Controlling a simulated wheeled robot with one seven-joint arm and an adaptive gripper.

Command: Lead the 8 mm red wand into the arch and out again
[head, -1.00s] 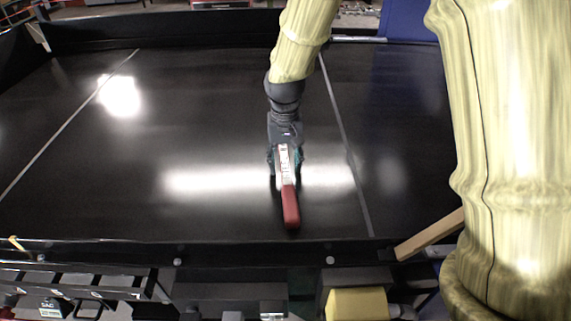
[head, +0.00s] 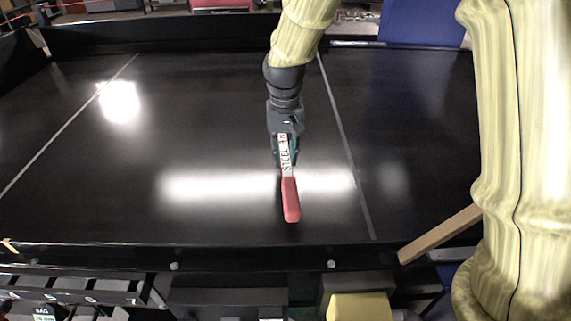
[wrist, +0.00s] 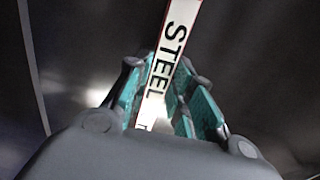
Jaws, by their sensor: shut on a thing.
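The wand has a red end (head: 290,200) and a white labelled part (head: 284,150) with black letters. My gripper (head: 286,160) is shut on the labelled part, above the dark belt. The red end points toward the near edge of the belt in the head view. In the wrist view the white part with the word STEEL (wrist: 170,55) runs between the teal finger pads of my gripper (wrist: 168,92). The red end is out of the wrist view except for thin red edging. I cannot make out an arch in either view.
The black shiny belt (head: 210,145) is wide and clear, with pale lines across it and bright reflections. A dark rail (head: 110,257) runs along its near edge. A wooden bar (head: 440,233) and a yellow block (head: 360,306) are at the near right. A blue panel (head: 423,22) stands behind.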

